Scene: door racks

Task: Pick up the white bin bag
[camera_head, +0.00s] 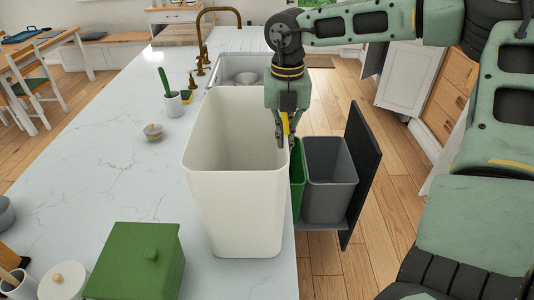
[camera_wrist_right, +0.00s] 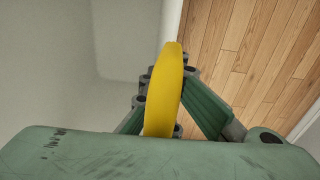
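A tall white bin (camera_head: 235,205), open at the top and apparently empty, stands upright on the marble counter near its right edge. I see no separate loose bag; the inside of the bin looks smooth and white. The fingers appear shut on the rim. My left gripper is out of view.
A green lidded box (camera_head: 140,262) and a white lidded jar (camera_head: 65,281) stand at the near left. A sink (camera_head: 240,72) with a brass tap (camera_head: 203,40) lies behind. A pulled-out drawer holds a grey bin (camera_head: 330,185) and a green bin (camera_head: 297,175), right of the counter.

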